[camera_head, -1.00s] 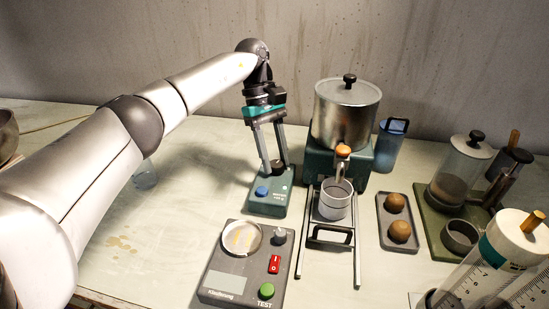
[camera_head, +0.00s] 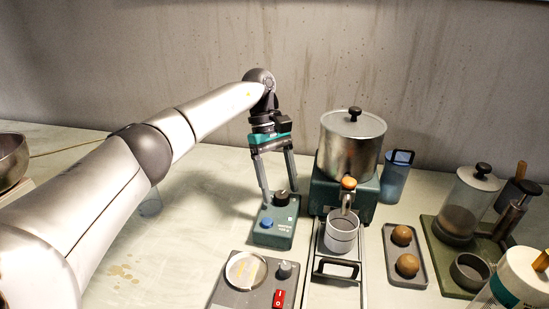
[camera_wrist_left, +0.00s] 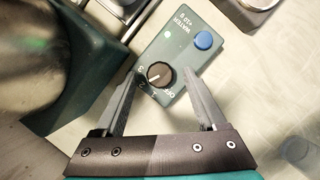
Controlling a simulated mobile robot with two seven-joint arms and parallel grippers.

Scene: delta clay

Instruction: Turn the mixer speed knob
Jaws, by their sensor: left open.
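The speed knob (camera_head: 281,198) is a dark round knob on a small green control box (camera_head: 272,238) with a blue button (camera_head: 267,223). In the left wrist view the knob (camera_wrist_left: 159,75) has a pale pointer line and a printed scale with "OFF". My left gripper (camera_head: 280,194) points down at the box. Its two fingers are apart, one on each side of the knob, and it shows open in the left wrist view (camera_wrist_left: 160,77). I cannot tell whether either finger touches the knob. My right gripper is not in view.
A metal pot (camera_head: 352,145) on a green base stands right of the box. A rail stand with a cup (camera_head: 341,235) is in front of it. A grey box with a red switch (camera_head: 279,298) lies nearer. A tray with two brown balls (camera_head: 422,270) lies right. Table left is mostly clear.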

